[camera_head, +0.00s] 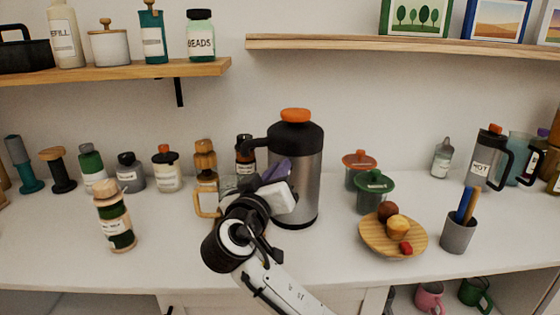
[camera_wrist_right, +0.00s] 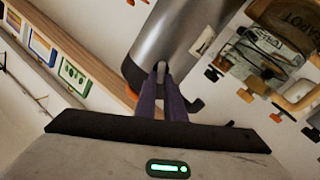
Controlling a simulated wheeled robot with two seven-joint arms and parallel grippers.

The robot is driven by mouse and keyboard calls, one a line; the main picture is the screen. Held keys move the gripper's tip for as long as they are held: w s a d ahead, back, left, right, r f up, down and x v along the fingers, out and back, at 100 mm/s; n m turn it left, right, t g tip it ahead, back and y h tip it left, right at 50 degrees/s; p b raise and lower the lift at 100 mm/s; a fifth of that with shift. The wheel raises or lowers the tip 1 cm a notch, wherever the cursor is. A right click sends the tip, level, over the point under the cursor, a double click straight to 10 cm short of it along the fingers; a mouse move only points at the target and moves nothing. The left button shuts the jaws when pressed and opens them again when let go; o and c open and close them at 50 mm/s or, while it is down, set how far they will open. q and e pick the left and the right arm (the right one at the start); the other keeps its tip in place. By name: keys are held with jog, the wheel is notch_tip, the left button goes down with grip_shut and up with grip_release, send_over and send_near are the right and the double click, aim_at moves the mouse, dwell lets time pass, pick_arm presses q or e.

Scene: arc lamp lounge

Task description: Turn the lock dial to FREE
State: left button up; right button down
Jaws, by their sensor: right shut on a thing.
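A large steel flask (camera_head: 309,185) with a black top and an orange cap (camera_head: 295,116) stands upright on the white counter. Its steel body also fills the upper middle of the right wrist view (camera_wrist_right: 178,35). My right gripper (camera_head: 281,171) reaches its left front side. In the right wrist view its purple fingers (camera_wrist_right: 161,74) are closed together on a small grey dial (camera_wrist_right: 161,68) at the flask's side. The dial's markings, including FREE, cannot be read, and the fingers hide most of it. In the head view my gripper hides the dial. My left gripper is not in view.
Close left of the flask stand a wooden-topped jar with a handle (camera_head: 205,165) and a dark bottle (camera_head: 245,155). Right of it are green (camera_head: 375,190) and orange-lidded (camera_head: 360,165) pots and a wooden plate of food (camera_head: 370,238). Shelves (camera_head: 400,45) hang above. The front middle counter is fairly clear.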

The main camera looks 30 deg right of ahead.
pick_arm(q)
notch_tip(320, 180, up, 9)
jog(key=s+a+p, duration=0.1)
jog(key=p, duration=1)
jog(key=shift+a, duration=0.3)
pick_arm(e)
jog(key=shift+w+a+f+n, duration=0.1)
jog(key=shift+f+n, duration=0.05)
jog(key=shift+n, duration=2)
jog(key=shift+w+a+f+n, duration=0.1)
jog(key=shift+f+n, duration=0.1)
jog(key=shift+n, duration=2)
jog(key=shift+w+f+n, duration=0.1)
jog(key=shift+f+n, duration=0.05)
jog(key=shift+n, duration=2)
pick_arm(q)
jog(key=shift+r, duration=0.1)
pick_arm(e)
jog(key=c, duration=1.8)
grip_release()
jog(key=shift+c, duration=0.2)
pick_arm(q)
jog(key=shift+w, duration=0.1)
